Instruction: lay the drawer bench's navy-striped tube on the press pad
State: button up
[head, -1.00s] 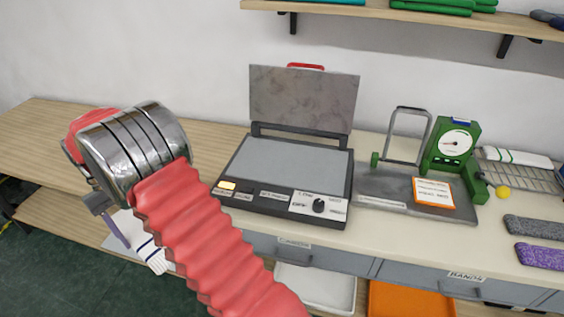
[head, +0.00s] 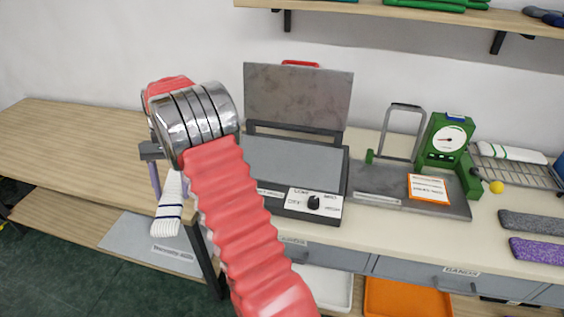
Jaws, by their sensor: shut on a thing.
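My gripper (head: 163,183) is at the left, below the metal wrist of my arm. It is shut on a white tube with navy stripes (head: 167,221). The tube hangs tilted downward, in front of the wooden bench's edge. The wrist and red arm hide part of the gripper and tube. The press stands open on the bench to the right, its lid (head: 297,97) raised. Its flat grey press pad (head: 295,165) is bare where it shows; my arm covers its left edge. The tube is apart from the press, to its left.
A green dial gauge (head: 447,140) with a metal frame stands right of the press. A wire rack (head: 520,168) holds a white tube with green stripes (head: 512,153). A wall shelf (head: 400,14) runs above. The wooden bench top (head: 70,135) at left is clear.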

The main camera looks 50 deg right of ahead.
jog(key=s+d+r+m+t, duration=0.1)
jog(key=d+m, duration=0.3)
jog(key=d, duration=0.2)
jog(key=s+d+r+m+t, duration=0.2)
jog(key=d+m, duration=0.2)
jog(key=d, duration=0.3)
jog(key=s+d+r+m+t, duration=0.1)
jog(key=s+d+m, duration=0.1)
jog(key=d+m, duration=0.2)
jog(key=shift+d+r+t+y, duration=0.2)
jog(key=shift+d+t+y, duration=0.15)
jog(key=shift+d, duration=1.1)
jog(key=s+d+r+m+t+h, duration=0.1)
jog(key=s+d+r+m, duration=0.1)
jog(key=s+d+m, duration=0.2)
jog(key=s+d+r+m+t+h, duration=0.1)
jog(key=s+d+m, duration=0.4)
jog(key=d, duration=0.6)
jog(key=shift+s+r+m, duration=0.25)
jog(key=shift+r+m, duration=0.25)
jog(key=shift+r, duration=0.2)
jog(key=shift+t, duration=0.25)
jog(key=shift+f, duration=2.5)
jog(key=shift+f, duration=2.5)
